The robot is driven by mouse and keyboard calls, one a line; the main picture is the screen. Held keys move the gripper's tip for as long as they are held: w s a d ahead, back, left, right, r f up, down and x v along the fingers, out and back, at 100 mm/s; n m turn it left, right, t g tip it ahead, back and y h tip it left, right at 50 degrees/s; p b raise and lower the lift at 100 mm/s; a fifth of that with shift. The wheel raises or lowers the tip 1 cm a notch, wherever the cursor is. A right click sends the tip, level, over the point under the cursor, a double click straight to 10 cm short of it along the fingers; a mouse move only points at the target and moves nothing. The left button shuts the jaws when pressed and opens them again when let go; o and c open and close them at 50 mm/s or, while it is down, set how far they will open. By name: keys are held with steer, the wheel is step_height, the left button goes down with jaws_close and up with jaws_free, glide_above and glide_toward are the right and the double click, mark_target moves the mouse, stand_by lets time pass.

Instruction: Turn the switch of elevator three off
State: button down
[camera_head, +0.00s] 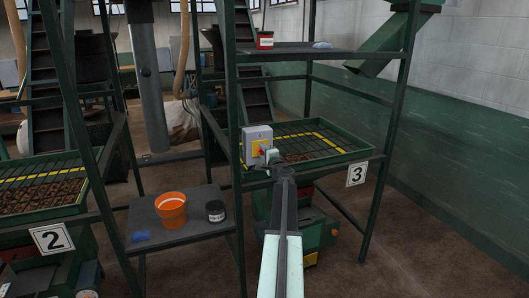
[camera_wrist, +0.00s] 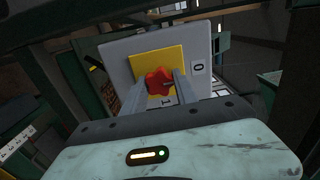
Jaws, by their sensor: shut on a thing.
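The switch box (camera_head: 257,141) is a grey box with a yellow plate, fixed to the green frame post beside the tray of elevator three, marked by the sign "3" (camera_head: 356,174). In the wrist view, the box (camera_wrist: 119,48) has a red rotary knob (camera_wrist: 158,80) on its yellow plate, with marks "0" and "1" on the grey face. My gripper (camera_wrist: 160,88) has its two fingers on either side of the red knob and is shut on it. In the head view, my gripper (camera_head: 272,157) reaches the box and partly covers the knob.
A table (camera_head: 190,196) on the left holds an orange bucket (camera_head: 171,211), a dark jar (camera_head: 215,211) and a blue cloth (camera_head: 141,236). The sign "2" (camera_head: 51,238) marks the elevator at left. Green frame posts stand close around the box. Floor is open at right.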

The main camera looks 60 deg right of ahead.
steer(key=c, duration=1)
jaws_free()
steer(key=shift+o, duration=0.2)
steer(key=v, duration=0.8)
steer(key=shift+d, duration=0.1)
